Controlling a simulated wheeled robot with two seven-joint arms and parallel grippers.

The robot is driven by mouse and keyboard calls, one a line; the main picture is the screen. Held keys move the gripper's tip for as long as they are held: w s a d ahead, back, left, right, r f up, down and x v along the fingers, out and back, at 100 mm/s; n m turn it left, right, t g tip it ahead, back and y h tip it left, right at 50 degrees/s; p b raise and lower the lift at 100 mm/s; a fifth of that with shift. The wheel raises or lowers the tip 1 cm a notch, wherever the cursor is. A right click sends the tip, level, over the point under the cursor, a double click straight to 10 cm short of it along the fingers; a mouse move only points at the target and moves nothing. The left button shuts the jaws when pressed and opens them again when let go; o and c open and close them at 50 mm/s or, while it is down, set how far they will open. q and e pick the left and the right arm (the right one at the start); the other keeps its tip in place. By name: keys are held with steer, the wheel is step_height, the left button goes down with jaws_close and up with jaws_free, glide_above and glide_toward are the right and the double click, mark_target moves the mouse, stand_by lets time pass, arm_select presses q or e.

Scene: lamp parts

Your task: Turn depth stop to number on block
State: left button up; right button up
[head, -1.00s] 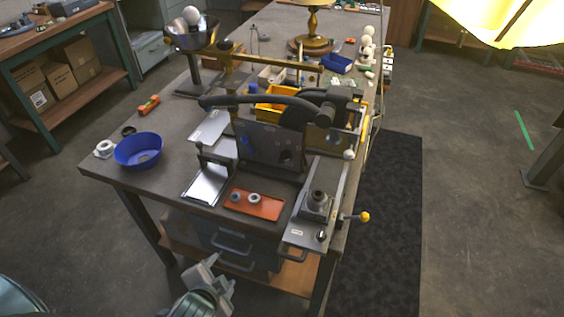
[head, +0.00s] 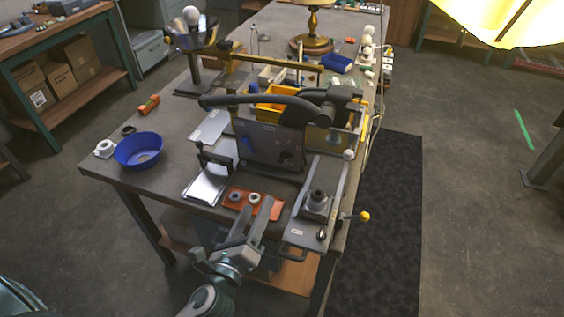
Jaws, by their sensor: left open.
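A grey fixture (head: 312,215) stands on the table's front right corner, with a dark round block (head: 317,197) on it and a yellow-ball lever (head: 364,216) at its right. A small black knob (head: 322,235) sits on its front plate beside a small white label (head: 296,231), whose number is too small to read. I cannot tell for sure which part is the depth stop. My left gripper (head: 253,208) is open and empty at the table's front edge, its fingers in front of the orange tray, left of the fixture. My right gripper is not in view.
The orange tray (head: 274,213) holds two grey rings. A dark upright panel (head: 268,143) with a long black handle stands behind it. A blue bowl (head: 138,150) and a shiny metal plate (head: 208,184) are to the left.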

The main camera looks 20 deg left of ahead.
arm_select(q)
steer(key=shift+w+d+r+m+h, duration=0.1)
steer(key=shift+d+r+m+h, duration=0.15)
steer(key=shift+d+m, duration=0.3)
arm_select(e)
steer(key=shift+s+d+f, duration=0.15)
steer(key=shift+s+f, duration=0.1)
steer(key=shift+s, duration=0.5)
arm_select(q)
steer(key=shift+a, duration=0.15)
steer(key=p, duration=0.4)
glide_toward(283, 160)
steer(key=w, duration=0.9)
steer(key=shift+f, duration=0.15)
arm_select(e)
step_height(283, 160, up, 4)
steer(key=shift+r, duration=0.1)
arm_select(q)
steer(key=shift+c, duration=0.3)
steer(key=c, duration=1)
